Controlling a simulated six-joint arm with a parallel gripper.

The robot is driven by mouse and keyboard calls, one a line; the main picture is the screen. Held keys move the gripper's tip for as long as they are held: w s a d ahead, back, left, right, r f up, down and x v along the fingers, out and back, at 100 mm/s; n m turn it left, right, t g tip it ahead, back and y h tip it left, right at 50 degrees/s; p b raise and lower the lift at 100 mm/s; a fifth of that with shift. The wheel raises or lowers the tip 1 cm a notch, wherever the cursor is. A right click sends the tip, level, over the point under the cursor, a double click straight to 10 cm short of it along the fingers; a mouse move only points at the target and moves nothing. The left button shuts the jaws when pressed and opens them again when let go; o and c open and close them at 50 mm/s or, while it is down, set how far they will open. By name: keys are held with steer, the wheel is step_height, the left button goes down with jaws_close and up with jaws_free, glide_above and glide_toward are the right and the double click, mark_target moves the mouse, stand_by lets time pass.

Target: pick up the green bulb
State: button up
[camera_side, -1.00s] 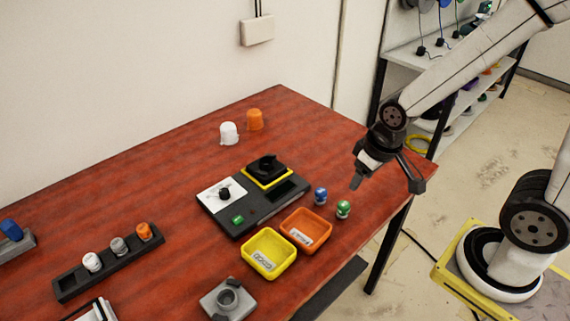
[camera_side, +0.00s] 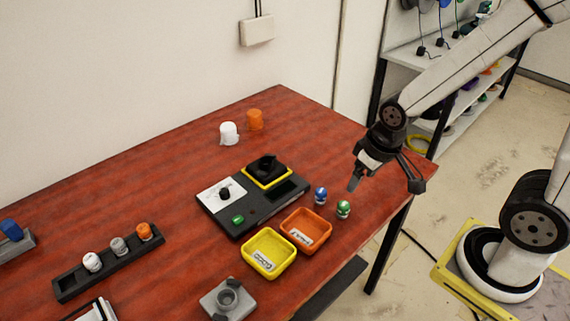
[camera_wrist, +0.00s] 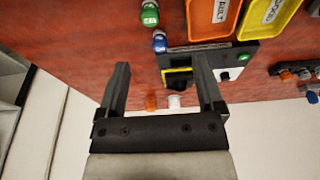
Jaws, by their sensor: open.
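The green bulb (camera_side: 343,209) stands on the red table beside the orange tray, near the table's right edge. It also shows in the wrist view (camera_wrist: 149,14) at the top, left of the orange tray. A blue bulb (camera_side: 321,195) stands close to it, up and to the left in the side view, and just below it in the wrist view (camera_wrist: 159,41). My gripper (camera_side: 382,186) is open and empty, in the air above and to the right of the bulbs. Its two spread fingers show in the wrist view (camera_wrist: 163,78), with nothing between them in their grip.
The orange tray (camera_side: 290,230) and yellow tray (camera_side: 246,256) sit left of the green bulb. A dark device (camera_side: 252,217) with a green button stands behind them. White and orange cups (camera_side: 255,119) stand farther back. A bulb rack (camera_side: 72,286) lies at the left.

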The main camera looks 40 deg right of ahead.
mark_target(339, 207)
steer(key=d+f+m+g+y, duration=0.1)
steer(key=f+m+y, duration=0.1)
steer(key=f+m, duration=0.1)
steer(key=d+f+m+g+y, duration=0.1)
steer(key=f+m+g+y, duration=0.1)
steer(key=m, duration=0.3)
steer(key=s+d+f+m+g+y, duration=0.1)
steer(key=f+m+y, duration=0.2)
steer(key=m, duration=0.1)
steer(key=shift+s+d+f+m+y, duration=0.1)
steer(key=shift+d+f+m+y, duration=0.2)
steer(key=shift+m, duration=0.1)
steer(key=w+d+f+m+t+y, duration=0.1)
steer(key=m, duration=0.1)
steer(key=w+f+m+t+y, duration=0.1)
steer(key=m+y, duration=0.1)
steer(key=w+d+f+m+t+y, duration=0.1)
steer(key=m+t, duration=0.1)
steer(key=m, duration=0.1)
steer(key=shift+d+y, duration=0.3)
steer(key=shift+w+d+f+m+t+y, duration=0.2)
steer(key=shift+d+m+t, duration=0.15)
steer(key=shift+m+t, duration=0.15)
steer(key=shift+w+d+f+m+t+y, duration=0.1)
steer(key=shift+w+d+m+t, duration=0.1)
steer(key=shift+d+m+t, duration=0.25)
steer(key=shift+x, duration=1.45)
steer(key=shift+a, duration=0.15)
steer(key=shift+x, duration=2.45)
steer(key=shift+s, duration=0.1)
